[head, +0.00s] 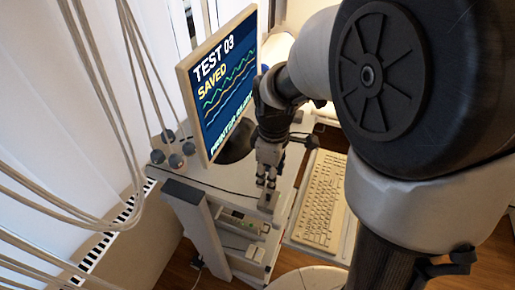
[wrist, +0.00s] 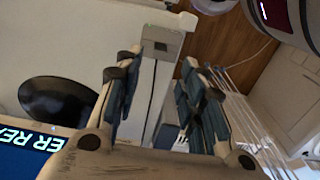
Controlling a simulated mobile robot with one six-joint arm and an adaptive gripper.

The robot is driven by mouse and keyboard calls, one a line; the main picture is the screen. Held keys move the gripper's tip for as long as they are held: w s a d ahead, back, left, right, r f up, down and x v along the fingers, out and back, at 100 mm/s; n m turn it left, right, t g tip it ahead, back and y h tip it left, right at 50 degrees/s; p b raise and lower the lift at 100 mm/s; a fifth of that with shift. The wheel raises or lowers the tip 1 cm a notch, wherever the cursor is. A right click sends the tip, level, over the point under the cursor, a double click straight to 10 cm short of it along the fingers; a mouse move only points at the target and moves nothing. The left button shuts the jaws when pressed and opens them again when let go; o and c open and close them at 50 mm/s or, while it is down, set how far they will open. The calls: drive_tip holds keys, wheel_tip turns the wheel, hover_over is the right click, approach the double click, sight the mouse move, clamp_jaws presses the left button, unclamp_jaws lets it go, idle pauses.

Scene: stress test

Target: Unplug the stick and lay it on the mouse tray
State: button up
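My gripper (head: 267,180) points down over the front corner of the cart top, close to the monitor. In the wrist view my gripper (wrist: 160,68) has its two fingers well apart with nothing held between them. Below it in the head view is a small grey block (head: 268,200) at the cart's edge. A grey block with a dark slot (wrist: 161,43) shows beyond the fingertips in the wrist view. I cannot make out the stick for certain in either view. I cannot identify the mouse tray; my arm hides the area right of the keyboard.
The monitor (head: 225,80) reads "TEST 03 SAVED" and stands just left of my gripper. A keyboard (head: 322,199) lies to the right on a lower shelf (head: 292,238). Pale cables (head: 92,80) hang at the left. A lit lamp (head: 277,50) is behind the monitor.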

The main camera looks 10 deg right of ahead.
sight(269, 195)
drive_tip(key=shift+f, duration=0.15)
wheel_tip(269, 195, down, 9)
drive_tip(key=b, duration=0.7)
drive_tip(key=shift+c, duration=0.4)
idle(0.7)
clamp_jaws()
drive_tip(key=shift+r, duration=0.35)
idle(0.3)
drive_tip(key=shift+r+p, duration=2.45)
drive_tip(key=shift+r, duration=0.4)
